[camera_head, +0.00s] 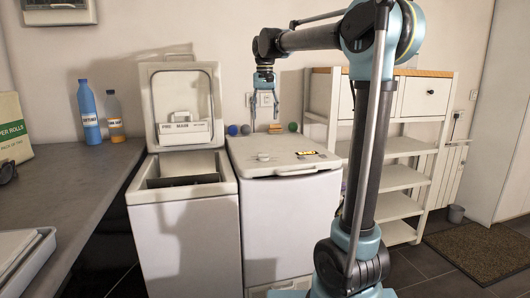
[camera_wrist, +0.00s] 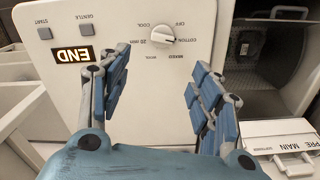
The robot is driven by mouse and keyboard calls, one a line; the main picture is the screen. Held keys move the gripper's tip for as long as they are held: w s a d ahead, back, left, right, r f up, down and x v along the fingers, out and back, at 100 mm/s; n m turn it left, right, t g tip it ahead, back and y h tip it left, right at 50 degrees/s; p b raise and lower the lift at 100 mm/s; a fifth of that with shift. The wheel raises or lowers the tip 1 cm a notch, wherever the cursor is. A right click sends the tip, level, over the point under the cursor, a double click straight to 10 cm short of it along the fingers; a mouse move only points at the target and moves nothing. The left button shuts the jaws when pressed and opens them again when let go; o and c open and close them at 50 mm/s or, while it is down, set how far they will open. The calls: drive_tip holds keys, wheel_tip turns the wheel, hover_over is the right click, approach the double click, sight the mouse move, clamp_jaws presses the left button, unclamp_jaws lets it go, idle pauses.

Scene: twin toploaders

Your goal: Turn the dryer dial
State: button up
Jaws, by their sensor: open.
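The dryer is the closed white machine (camera_head: 285,215) on the right of the pair. Its round white dial (camera_head: 264,156) sits on the top panel and also shows in the wrist view (camera_wrist: 165,36), where the printed labels around it appear upside down. A dark pointer mark shows on the dial; the exact setting is unclear. My gripper (camera_head: 265,104) hangs fingers-down above the dryer top, clear of the dial. In the wrist view its blue fingers (camera_wrist: 161,64) are spread and empty, and the dial shows beyond the gap between the tips, not touched.
The lit END display (camera_wrist: 76,55) and two buttons are beside the dial. The washer (camera_head: 183,245) to the left has its lid (camera_head: 184,88) standing open. Small balls and a wooden block (camera_head: 275,128) are behind the dryer top. A shelf unit (camera_head: 395,145) stands right.

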sight(264, 156)
drive_tip(key=f, duration=1.5)
drive_tip(key=shift+s+a+f, duration=0.1)
drive_tip(key=shift+a+f, duration=0.15)
drive_tip(key=shift+f, duration=0.05)
drive_tip(key=c, duration=1.1)
drive_tip(key=shift+o, duration=0.2)
drive_tip(key=shift+d, duration=0.25)
drive_tip(key=shift+a, duration=0.15)
